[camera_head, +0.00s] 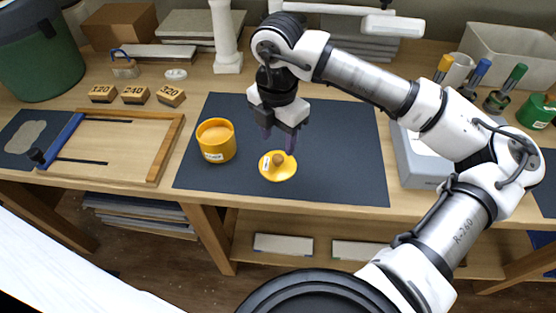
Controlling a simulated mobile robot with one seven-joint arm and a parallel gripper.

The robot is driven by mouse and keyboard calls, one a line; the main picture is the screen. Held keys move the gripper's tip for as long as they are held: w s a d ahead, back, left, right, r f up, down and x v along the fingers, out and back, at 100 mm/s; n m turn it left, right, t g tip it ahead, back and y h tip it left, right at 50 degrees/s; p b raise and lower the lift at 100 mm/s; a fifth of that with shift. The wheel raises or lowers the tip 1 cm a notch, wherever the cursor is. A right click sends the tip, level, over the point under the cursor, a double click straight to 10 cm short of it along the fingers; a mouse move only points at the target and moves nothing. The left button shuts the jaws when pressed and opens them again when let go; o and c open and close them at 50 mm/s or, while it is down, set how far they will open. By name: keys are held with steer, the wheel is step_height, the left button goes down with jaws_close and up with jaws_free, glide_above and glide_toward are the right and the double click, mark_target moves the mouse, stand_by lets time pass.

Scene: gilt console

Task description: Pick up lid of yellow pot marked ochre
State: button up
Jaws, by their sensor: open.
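The yellow lid (268,173) lies flat on the dark mat (340,170). It has a brown knob (278,159) and a small white label whose writing is too small to read. The yellow pot (216,147) stands upright to the left of the lid, apart from it, with a white label on its front. My gripper (279,146) is above the lid, pointing down with its fingers apart and close to the knob. Nothing shows between the fingers. I cannot tell the exact height of the fingertips over the knob.
A wooden frame (166,150) lies left of the mat. Wooden blocks marked 120, 240 and 320 (170,96) sit behind it. A white column (226,40) stands at the back. A pale grey box (408,165) is right of the mat, partly behind my arm. The mat's right part is clear.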

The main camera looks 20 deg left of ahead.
mark_target(278, 157)
steer(key=shift+f+p, duration=0.95)
steer(key=shift+f, duration=2)
steer(key=shift+c, duration=0.3)
steer(key=c, duration=1)
steer(key=shift+w+r, duration=0.1)
